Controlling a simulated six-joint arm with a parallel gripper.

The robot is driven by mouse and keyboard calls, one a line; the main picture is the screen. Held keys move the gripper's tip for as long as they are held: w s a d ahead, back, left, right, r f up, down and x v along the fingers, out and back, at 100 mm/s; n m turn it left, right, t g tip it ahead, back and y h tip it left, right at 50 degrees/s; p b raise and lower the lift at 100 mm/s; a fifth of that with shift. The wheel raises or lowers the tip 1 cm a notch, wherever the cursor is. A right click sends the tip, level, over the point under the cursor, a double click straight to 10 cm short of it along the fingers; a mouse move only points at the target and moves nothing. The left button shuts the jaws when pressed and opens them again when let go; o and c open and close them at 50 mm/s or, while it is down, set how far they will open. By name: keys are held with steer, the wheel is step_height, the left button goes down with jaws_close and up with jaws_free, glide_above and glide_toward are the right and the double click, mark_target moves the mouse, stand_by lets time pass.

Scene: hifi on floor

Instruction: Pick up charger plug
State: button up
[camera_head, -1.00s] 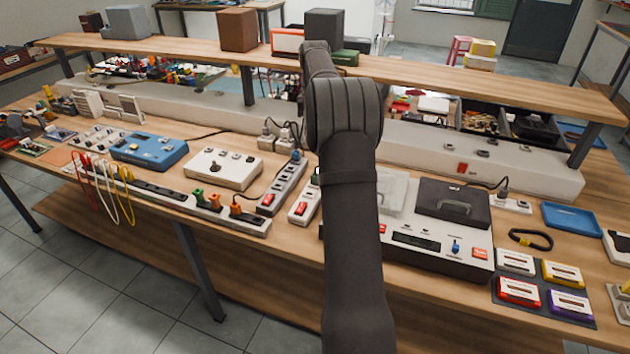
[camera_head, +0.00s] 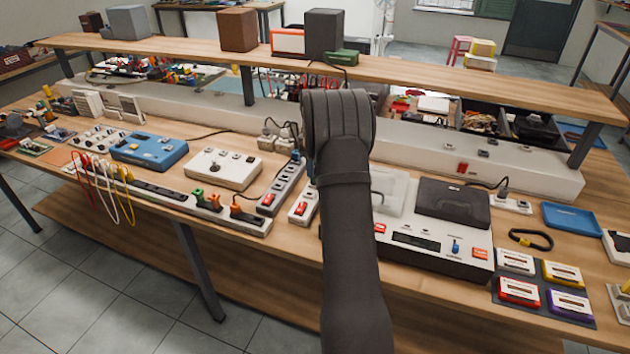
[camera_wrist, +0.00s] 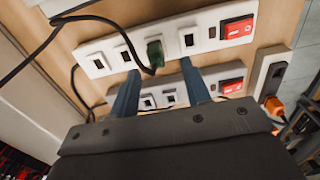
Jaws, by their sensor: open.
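In the wrist view a green plug (camera_wrist: 154,53) with a black cord sits in a white power strip (camera_wrist: 112,43). I cannot tell for certain whether it is the charger plug. My gripper (camera_wrist: 160,66) is open, its two blue fingers pointing toward that strip, one to each side of the green plug in the picture. Nothing is held between them, and contact cannot be made out. In the head view my arm hides the gripper and most of this spot; the front of a white strip (camera_head: 302,208) shows beside the arm.
A second strip with a red switch (camera_wrist: 231,86) lies nearer, partly behind the fingers. An orange plug (camera_wrist: 273,104) is at the right. In the head view a white box (camera_head: 223,168) stands left, a black-lidded device (camera_head: 453,204) right, and a raised shelf (camera_head: 430,73) behind.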

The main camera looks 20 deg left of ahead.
steer(key=f, duration=0.4)
steer(key=shift+w+d+f, duration=0.1)
steer(key=shift+w+f, duration=0.15)
steer(key=shift+f, duration=0.15)
steer(key=shift+c, duration=0.4)
jaws_close()
steer(key=shift+r, duration=0.2)
